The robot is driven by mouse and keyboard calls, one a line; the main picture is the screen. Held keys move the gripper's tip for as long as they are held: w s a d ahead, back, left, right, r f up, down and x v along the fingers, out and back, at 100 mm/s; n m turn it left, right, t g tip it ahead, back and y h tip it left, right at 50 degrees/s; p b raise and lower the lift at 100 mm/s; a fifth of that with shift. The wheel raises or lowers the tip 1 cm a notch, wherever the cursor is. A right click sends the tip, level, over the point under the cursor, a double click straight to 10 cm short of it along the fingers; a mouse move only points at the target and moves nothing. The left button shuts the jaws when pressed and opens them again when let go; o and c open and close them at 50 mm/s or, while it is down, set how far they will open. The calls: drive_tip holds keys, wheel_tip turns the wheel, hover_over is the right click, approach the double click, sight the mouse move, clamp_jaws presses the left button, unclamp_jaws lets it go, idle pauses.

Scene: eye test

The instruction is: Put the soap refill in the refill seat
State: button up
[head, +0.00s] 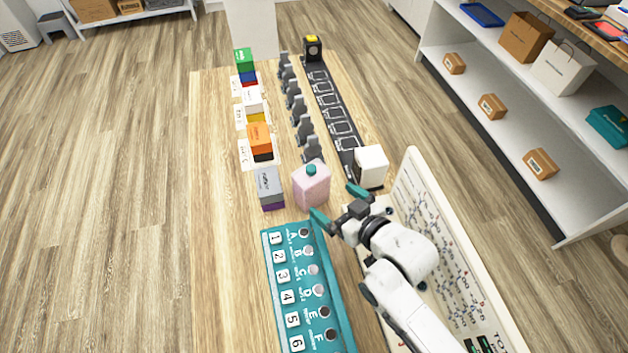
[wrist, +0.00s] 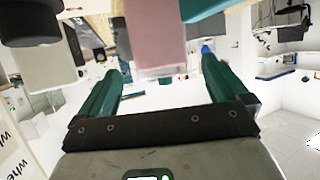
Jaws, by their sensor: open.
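The soap refill appears to be the pink jug (head: 311,189) with a teal cap, upright on the table in the head view. A pink surface (wrist: 155,32), likely the same jug, fills the top middle of the wrist view, partly cut off. My gripper (head: 338,204) is open and empty, its teal fingers spread, just to the lower right of the jug. In the wrist view my gripper (wrist: 157,70) has the pink surface beyond the gap between its fingers; contact cannot be told. I cannot tell which thing is the refill seat.
A teal panel (head: 267,283) with numbered tiles and round holes lies in front of the jug. A grey-and-purple box (head: 269,187) stands left of it, a white block (head: 371,166) right. Behind are grey clamps (head: 298,107) and a black strip (head: 333,109). A white board (head: 440,235) stands right.

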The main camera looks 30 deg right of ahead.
sight(319, 187)
drive_tip(key=x, duration=0.5)
drive_tip(key=shift+w+r, duration=0.1)
drive_tip(key=x, duration=0.1)
drive_tip(key=p+x, duration=0.1)
drive_tip(key=x, duration=0.2)
drive_tip(key=shift+w+r, duration=0.1)
drive_tip(key=shift+r, duration=0.2)
drive_tip(key=shift+w+a+f, duration=0.15)
drive_tip(key=shift+w+f, duration=0.15)
drive_tip(key=shift+w, duration=0.25)
drive_tip(key=c, duration=0.8)
